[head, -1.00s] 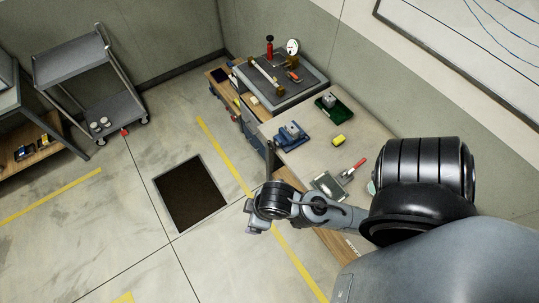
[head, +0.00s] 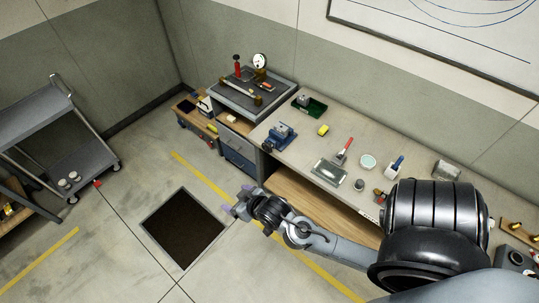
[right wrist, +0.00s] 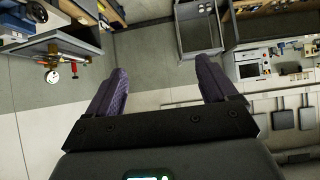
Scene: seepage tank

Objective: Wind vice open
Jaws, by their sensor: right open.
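The blue vice (head: 282,136) sits near the front edge of the workbench, towards its left end, in the head view. Its handle and jaw gap are too small to make out. My right gripper (head: 238,202) is in front of the bench, to the lower left of the vice and apart from it, over the floor. It is open and empty. In the right wrist view its two purple fingers (right wrist: 160,80) stand wide apart with nothing between them. The vice cannot be made out in the right wrist view. My left gripper is not in view.
The workbench (head: 402,196) also holds a yellow block (head: 323,130), a green tray (head: 317,108), a metal pan (head: 329,172) and a red-handled tool (head: 343,150). A raised grey plate (head: 238,104) with a gauge stands left. A dark floor pit (head: 184,229) lies below the gripper.

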